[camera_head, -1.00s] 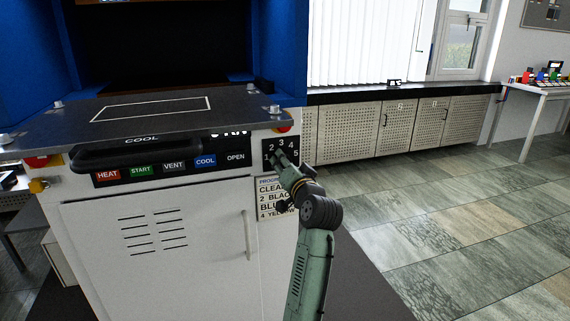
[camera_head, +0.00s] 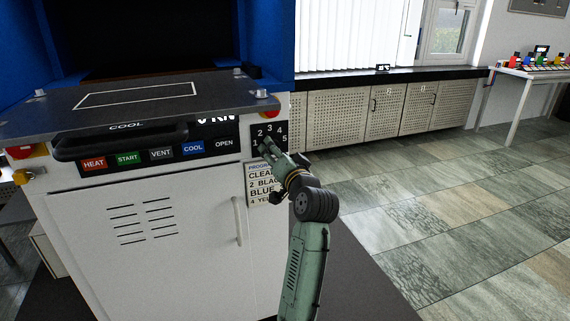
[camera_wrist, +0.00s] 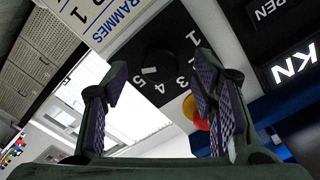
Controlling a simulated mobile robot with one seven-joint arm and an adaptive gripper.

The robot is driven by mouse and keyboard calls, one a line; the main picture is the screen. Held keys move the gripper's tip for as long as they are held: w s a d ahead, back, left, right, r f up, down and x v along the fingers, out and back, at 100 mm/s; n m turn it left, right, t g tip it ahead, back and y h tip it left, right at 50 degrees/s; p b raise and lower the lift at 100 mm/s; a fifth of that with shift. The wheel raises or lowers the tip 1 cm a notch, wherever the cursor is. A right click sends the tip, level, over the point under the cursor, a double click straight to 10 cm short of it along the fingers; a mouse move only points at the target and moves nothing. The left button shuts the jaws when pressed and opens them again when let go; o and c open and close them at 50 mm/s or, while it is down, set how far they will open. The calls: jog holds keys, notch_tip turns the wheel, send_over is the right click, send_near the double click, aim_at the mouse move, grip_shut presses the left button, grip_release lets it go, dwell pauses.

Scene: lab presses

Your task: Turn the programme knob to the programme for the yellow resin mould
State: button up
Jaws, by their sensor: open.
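The programme knob (camera_wrist: 160,62) is round and black on a black dial plate, in the middle of the wrist view. A short white mark shows on it, on the side towards the 5. White numbers 1, 3, 4 and 5 stand around it in this view. The dial plate (camera_head: 281,136) is on the press's right front in the head view, with the knob hidden by my gripper. My gripper (camera_wrist: 160,78) is open, its fingers on either side of the knob in the picture; contact cannot be told. The programme list (camera_head: 261,191) hangs below, its last line starting "4 YE".
HEAT, START, VENT, COOL and OPEN buttons (camera_head: 158,155) run left of the dial. A red button (camera_wrist: 195,112) sits close beside the dial plate. The press door handle (camera_head: 238,220) is below. Open tiled floor (camera_head: 430,200) lies to the right.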

jog(key=v, duration=0.9)
jog(key=shift+s, duration=0.15)
